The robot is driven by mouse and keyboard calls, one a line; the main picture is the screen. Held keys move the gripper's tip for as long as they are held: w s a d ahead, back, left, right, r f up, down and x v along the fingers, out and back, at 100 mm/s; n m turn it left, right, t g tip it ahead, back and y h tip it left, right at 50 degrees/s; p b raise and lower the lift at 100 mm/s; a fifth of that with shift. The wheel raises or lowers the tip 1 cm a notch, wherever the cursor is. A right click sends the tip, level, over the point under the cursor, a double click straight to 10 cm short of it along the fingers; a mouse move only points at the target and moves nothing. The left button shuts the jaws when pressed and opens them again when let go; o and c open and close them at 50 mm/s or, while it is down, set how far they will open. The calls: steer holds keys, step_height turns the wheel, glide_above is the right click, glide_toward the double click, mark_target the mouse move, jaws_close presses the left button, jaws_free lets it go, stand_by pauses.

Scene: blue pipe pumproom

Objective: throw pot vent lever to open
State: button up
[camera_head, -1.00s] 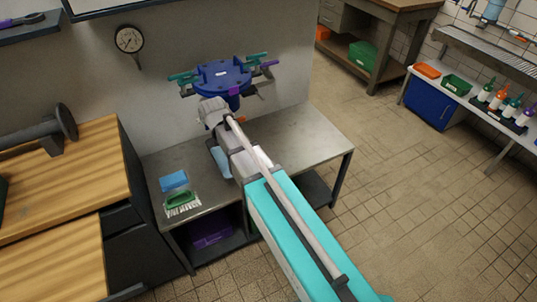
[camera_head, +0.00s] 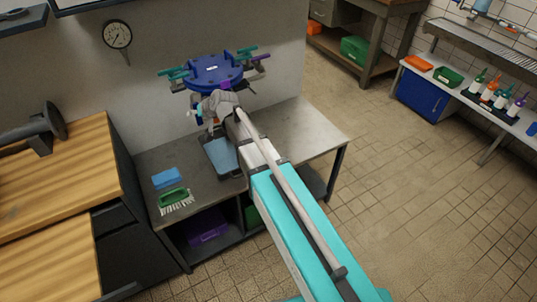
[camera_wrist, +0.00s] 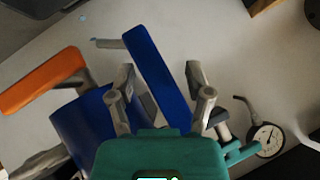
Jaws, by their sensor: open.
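In the wrist view my gripper (camera_wrist: 164,92) is open, with one finger on each side of a blue lever (camera_wrist: 150,62). The lever slants between the fingers; I cannot tell whether either finger touches it. An orange lever (camera_wrist: 42,84) lies to the left, above a dark blue body (camera_wrist: 85,125). No label shows on either lever, so I cannot tell which is the pot vent lever. In the head view my wrist is at the front of the blue round flanged fitting (camera_head: 214,68) on the wall, and hides most of my gripper.
A steel bench (camera_head: 285,135) stands below the fitting, bearing a light blue piece (camera_head: 221,156), a blue sponge (camera_head: 166,178) and a green brush (camera_head: 174,198). A gauge (camera_head: 117,35) hangs on the wall; one also shows in the wrist view (camera_wrist: 267,139). Tiled floor is clear at right.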

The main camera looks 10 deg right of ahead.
steer(key=shift+f+m+y+b, duration=0.2)
steer(key=shift+m+y+b, duration=1.2)
steer(key=shift+y+b, duration=0.95)
steer(key=m+t+y+b, duration=0.1)
steer(key=m+y+b, duration=0.3)
steer(key=b, duration=0.3)
steer(key=shift+y, duration=0.25)
steer(key=v, duration=1.4)
steer(key=s+f+n+g+h+p, duration=0.2)
steer(key=s+n+g+h+p, duration=0.2)
steer(key=s+g+h+p, duration=0.4)
steer(key=s+d+r+n+h+p, duration=0.1)
steer(key=s+d+r+h+p, duration=0.1)
steer(key=s+d+h+p, duration=0.4)
steer(key=s+d+p, duration=0.2)
steer(key=p, duration=0.2)
steer(key=shift+s+n, duration=0.3)
steer(key=shift+r, duration=0.1)
